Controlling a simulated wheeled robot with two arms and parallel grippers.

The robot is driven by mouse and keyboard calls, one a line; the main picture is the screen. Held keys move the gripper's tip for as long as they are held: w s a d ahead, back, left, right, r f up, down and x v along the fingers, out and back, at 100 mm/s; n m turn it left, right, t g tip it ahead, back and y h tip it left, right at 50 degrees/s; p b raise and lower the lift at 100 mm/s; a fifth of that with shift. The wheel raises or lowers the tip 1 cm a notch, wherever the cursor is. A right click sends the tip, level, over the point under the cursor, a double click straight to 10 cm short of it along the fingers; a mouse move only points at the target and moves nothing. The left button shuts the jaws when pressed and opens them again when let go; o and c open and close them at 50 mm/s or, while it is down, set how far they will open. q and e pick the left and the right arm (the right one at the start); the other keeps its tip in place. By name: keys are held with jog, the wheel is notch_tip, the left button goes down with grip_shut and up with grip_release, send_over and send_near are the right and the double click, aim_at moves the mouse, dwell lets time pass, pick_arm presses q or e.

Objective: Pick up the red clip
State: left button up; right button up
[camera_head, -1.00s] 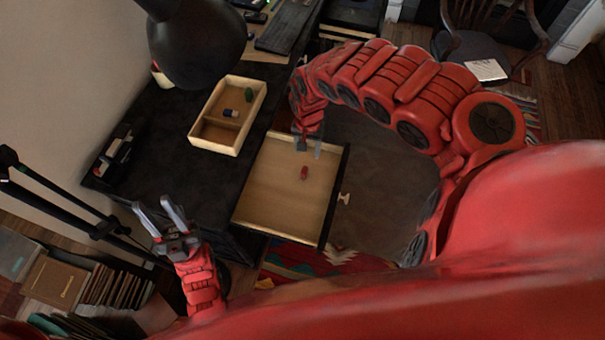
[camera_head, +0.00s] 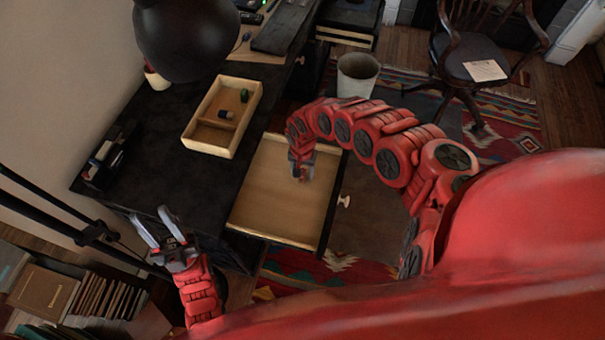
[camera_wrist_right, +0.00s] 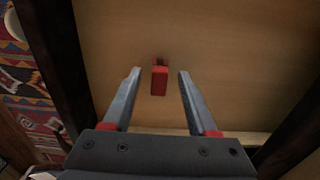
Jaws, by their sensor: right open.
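The red clip (camera_wrist_right: 159,78) lies on the bottom of the open drawer (camera_head: 275,205). In the right wrist view it sits between the two fingers, near their tips, with a gap on each side. My right gripper (camera_wrist_right: 158,80) is open and points down into the drawer. In the head view the right gripper (camera_head: 301,174) hides most or all of the clip. My left gripper (camera_head: 152,228) is open and empty, raised in front of the desk at the lower left.
A wooden tray (camera_head: 208,150) with a dark item and a green item stands on the black desk (camera_head: 165,150). A black lamp head (camera_head: 185,40) hangs above the desk. A bin (camera_head: 357,76) and a chair (camera_head: 480,60) stand at the back right.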

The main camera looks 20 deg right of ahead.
jog(key=shift+d+f, duration=0.1)
jog(key=shift+f, duration=0.45)
grip_shut()
jog(key=shift+r, duration=0.1)
